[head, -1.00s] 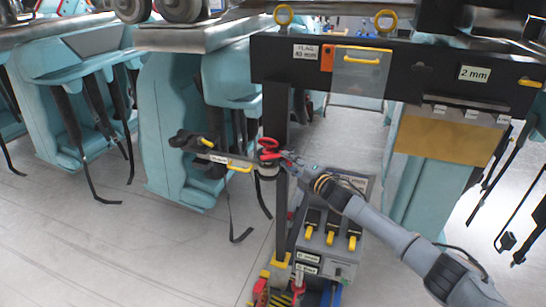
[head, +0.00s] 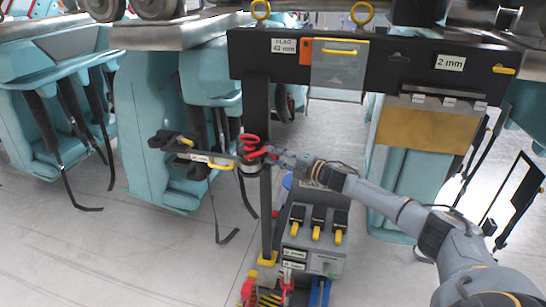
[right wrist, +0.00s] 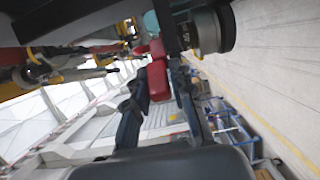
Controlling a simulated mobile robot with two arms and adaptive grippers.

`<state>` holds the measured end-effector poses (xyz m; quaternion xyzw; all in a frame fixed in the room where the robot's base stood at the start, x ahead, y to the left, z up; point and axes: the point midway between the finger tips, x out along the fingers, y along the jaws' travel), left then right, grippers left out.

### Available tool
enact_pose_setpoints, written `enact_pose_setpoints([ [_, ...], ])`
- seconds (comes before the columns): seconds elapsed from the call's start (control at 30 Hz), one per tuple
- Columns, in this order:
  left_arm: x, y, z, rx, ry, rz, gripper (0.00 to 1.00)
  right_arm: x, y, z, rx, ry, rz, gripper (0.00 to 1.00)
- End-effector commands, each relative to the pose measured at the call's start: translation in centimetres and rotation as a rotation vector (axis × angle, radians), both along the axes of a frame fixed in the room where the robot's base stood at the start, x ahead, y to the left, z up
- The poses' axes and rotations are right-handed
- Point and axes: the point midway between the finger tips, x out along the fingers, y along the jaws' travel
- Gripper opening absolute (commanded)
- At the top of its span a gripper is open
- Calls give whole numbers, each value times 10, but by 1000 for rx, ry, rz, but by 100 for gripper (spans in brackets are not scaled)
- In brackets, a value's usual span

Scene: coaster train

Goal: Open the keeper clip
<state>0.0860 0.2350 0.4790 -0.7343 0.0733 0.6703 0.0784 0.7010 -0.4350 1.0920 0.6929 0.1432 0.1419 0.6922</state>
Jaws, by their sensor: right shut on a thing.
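A red clip-like part (head: 250,147), which I take to be the keeper clip, sits at the post end of a dark bracket arm (head: 190,152). A round dark and metallic fitting (head: 250,165) is just below it. My right gripper (head: 272,154) reaches it from the right. In the right wrist view the red part (right wrist: 158,78) lies between the two dark fingers of my right gripper (right wrist: 160,92), which are shut on it. The round fitting (right wrist: 212,30) shows above right there. Whether the clip is open or shut cannot be told. My left gripper is not in view.
A dark upright post (head: 257,200) stands beside the clip under a black crossbeam (head: 410,65) with labels and a clear panel. A grey box with yellow-tipped levers (head: 318,238) stands below. Teal seats with hanging straps (head: 165,130) are at left. Grey floor is free at lower left.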

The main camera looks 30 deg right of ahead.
Motion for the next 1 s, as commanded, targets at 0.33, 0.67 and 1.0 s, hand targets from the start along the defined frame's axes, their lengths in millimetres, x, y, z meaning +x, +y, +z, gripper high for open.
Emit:
enact_pose_setpoints([
  [0.33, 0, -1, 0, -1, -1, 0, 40, 1, 0, 2, 1, -4, -1, 43],
  [0.67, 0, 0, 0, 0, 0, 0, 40, -16, -8, -1, -1, 1, -2, 43],
  [1.0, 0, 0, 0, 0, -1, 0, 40, -64, -28, -1, 0, 2, -1, 43],
])
